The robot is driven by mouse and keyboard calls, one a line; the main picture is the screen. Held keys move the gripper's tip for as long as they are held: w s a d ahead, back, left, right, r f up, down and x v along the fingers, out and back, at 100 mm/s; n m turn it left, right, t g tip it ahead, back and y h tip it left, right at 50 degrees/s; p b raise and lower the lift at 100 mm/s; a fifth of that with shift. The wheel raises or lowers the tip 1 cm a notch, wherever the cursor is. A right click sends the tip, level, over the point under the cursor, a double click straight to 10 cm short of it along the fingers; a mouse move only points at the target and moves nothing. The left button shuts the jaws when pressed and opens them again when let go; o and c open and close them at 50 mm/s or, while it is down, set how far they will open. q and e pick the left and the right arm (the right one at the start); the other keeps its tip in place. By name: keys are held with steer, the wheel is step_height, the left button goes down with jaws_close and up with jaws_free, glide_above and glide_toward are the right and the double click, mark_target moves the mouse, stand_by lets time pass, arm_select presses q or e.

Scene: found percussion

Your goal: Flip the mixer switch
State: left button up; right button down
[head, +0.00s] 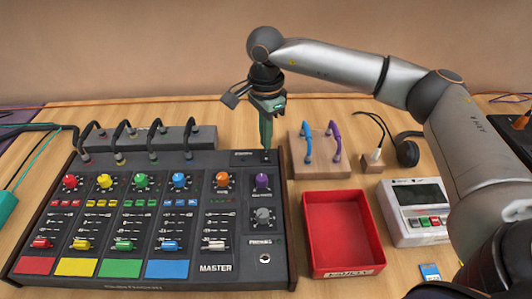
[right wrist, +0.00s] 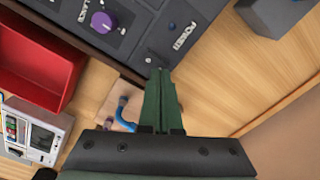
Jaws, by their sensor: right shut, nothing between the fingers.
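The mixer (head: 232,222) is a dark panel with coloured knobs, sliders and a MASTER label. Its back right corner bears a POWER label, which reads upside down in the right wrist view on the mixer panel (right wrist: 140,25). My right gripper (head: 267,147) points down at that corner, shut and empty. In the right wrist view the closed green fingertips (right wrist: 160,72) are at the panel's edge, beside a small pale spot (right wrist: 149,60) that may be the switch. The fingers partly cover this area, so the switch's position and any contact cannot be told. My left gripper is out of view.
A red tray (head: 308,232) stands right of the mixer, with a white device with a screen (head: 405,232) beyond it. A wooden block with blue and purple loops (head: 305,165) stands close to the gripper. Several cables (head: 100,128) arch over the mixer's back.

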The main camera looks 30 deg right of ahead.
mark_target(266, 152)
stand_by(0.7)
steer(key=shift+f+b, duration=0.3)
steer(key=shift+f, duration=0.15)
steer(key=shift+f, duration=0.3)
steer(key=shift+f+b, duration=0.3)
steer(key=shift+b, duration=0.1)
steer(key=shift+r+p, duration=2.6)
steer(key=shift+r, duration=1)
steer(key=shift+f, duration=0.1)
